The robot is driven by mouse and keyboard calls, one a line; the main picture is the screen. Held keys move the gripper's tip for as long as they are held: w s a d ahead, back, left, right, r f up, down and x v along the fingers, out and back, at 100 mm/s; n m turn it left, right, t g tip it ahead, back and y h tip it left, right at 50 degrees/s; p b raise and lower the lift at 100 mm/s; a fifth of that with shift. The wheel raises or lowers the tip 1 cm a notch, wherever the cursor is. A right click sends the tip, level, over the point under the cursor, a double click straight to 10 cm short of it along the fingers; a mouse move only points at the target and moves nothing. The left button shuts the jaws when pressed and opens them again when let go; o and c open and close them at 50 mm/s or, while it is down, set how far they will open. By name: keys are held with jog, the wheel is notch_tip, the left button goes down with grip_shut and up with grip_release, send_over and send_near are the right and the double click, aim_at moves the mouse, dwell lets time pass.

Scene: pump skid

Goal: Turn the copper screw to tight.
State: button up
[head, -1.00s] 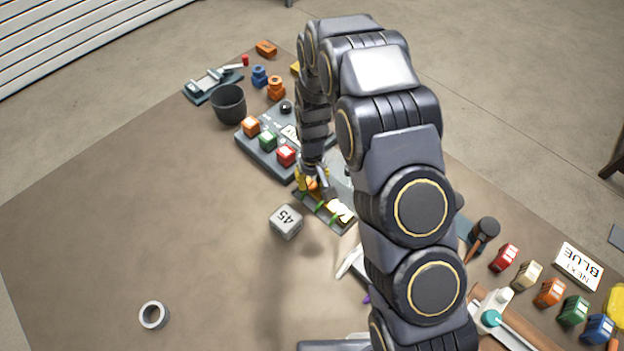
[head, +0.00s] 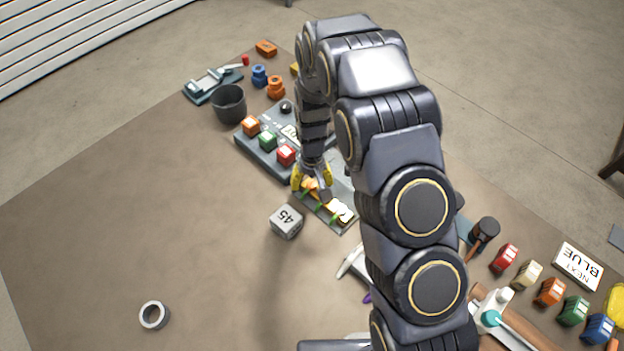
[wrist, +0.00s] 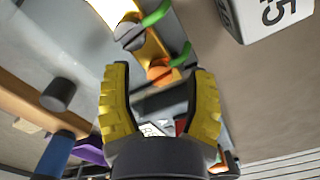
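The copper screw (wrist: 160,73) is the orange slotted head on the terminal strip (head: 340,222), beside a green wire (wrist: 182,56). My gripper (wrist: 161,72) has yellow-padded fingers spread apart, with the copper screw showing between their tips and a gap on either side. I cannot tell whether the tips reach down to its level. In the head view, my gripper (head: 312,182) is low over the strip's far end, partly hiding the screw. A grey slotted screw (wrist: 129,36) sits next to it on the strip.
A grey cube marked 45 (head: 286,221) stands close left of the strip. A control box with coloured buttons (head: 262,158) lies behind. A hammer (head: 485,232) and several coloured blocks are at the right. The table's left side is mostly clear.

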aim_at(312, 185)
jog(key=shift+r, duration=0.1)
notch_tip(312, 185, up, 8)
jog(key=shift+f, duration=0.1)
dwell(0.4)
dwell(0.4)
